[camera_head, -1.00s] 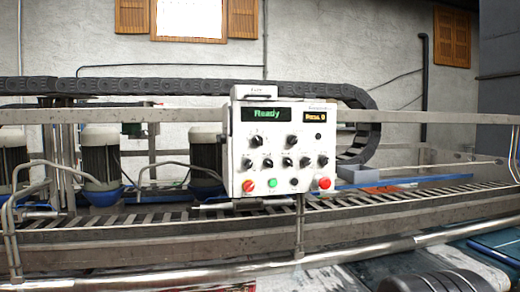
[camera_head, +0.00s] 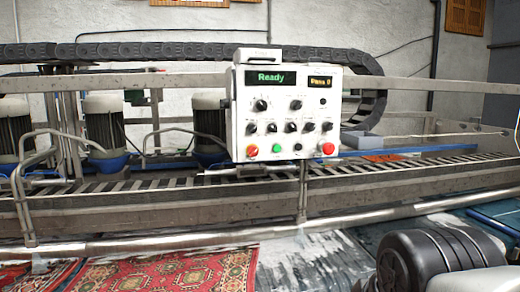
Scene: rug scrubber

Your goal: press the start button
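The white control panel (camera_head: 287,124) stands upright on a post in front of the machine, near the middle of the view. Its green display (camera_head: 270,78) reads "Ready". The green button (camera_head: 277,149), which looks like the start button, sits in the bottom row. A red button (camera_head: 252,151) is to its left, a small black one (camera_head: 298,147) to its right, and a larger red button (camera_head: 328,149) at the far right. Several black knobs (camera_head: 290,127) are above. A dark part of my arm shows at the lower right; my gripper's fingers are not in view.
A metal rail (camera_head: 180,242) runs across in front of the machine. A slatted conveyor (camera_head: 130,186) lies behind it. A red patterned rug (camera_head: 170,277) lies below on the left, with a wet, foamy surface (camera_head: 300,262) beside it. Motors (camera_head: 103,127) stand behind.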

